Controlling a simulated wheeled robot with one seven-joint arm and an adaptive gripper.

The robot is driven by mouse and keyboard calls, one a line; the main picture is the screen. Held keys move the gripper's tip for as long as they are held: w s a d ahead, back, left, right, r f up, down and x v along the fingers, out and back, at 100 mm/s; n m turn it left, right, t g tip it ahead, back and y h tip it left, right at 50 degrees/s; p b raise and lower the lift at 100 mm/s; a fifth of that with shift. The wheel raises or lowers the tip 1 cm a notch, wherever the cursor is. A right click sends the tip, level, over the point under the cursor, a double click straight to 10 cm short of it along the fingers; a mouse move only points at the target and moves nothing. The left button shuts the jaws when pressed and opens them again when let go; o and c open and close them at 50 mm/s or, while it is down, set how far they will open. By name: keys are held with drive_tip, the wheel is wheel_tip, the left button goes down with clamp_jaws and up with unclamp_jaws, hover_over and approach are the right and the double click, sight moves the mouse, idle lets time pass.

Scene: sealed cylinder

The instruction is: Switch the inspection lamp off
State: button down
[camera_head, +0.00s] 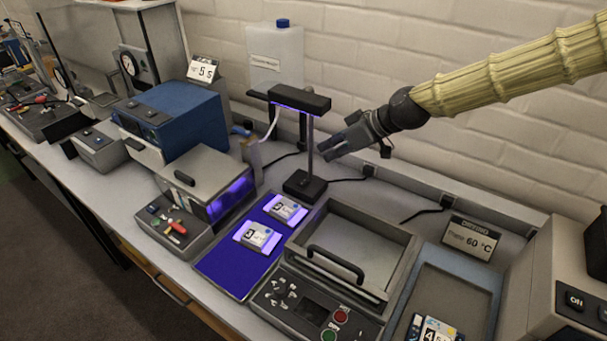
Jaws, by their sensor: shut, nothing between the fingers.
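The inspection lamp (300,99) is a black bar head on a thin metal post with a dark base (305,186). It is lit and casts violet light on the mat and the parts below. I cannot make out its switch. My gripper (324,152) is shut and empty. It is just right of the lamp post, below the lamp head and above the base; I cannot tell whether it touches the post. My arm reaches in from the upper right in a pale ribbed sleeve.
A blue mat (219,273) with two labelled parts lies in front of the lamp. A grey tray with a handle (335,263) stands right of it. A plastic jug (275,60) stands behind. A blue box machine (175,118) is at left. The brick wall closes the back.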

sight(303, 185)
drive_tip(key=p+x, duration=0.1)
drive_tip(key=x, duration=0.2)
drive_tip(key=w+p+x, duration=0.1)
drive_tip(key=x, duration=0.3)
drive_tip(key=d+p+x, duration=0.1)
drive_tip(key=x, duration=0.2)
drive_tip(key=shift+w+a+f, duration=0.25)
drive_tip(key=shift+w+f, duration=0.1)
drive_tip(key=shift+f, duration=0.05)
drive_tip(key=shift+s+a+f, duration=0.1)
drive_tip(key=shift+a+f, duration=0.05)
drive_tip(key=shift+a, duration=0.1)
drive_tip(key=shift+s+f+p, duration=0.2)
drive_tip(key=shift+f+p, duration=0.1)
drive_tip(key=shift+p, duration=0.05)
wheel_tip(303, 185, down, 2)
drive_tip(key=shift+a+f+p, duration=0.1)
drive_tip(key=shift+f+p, duration=0.05)
drive_tip(key=shift+p, duration=0.3)
drive_tip(key=shift+s+a+f, duration=0.1)
drive_tip(key=shift+f, duration=0.3)
drive_tip(key=shift+f, duration=0.1)
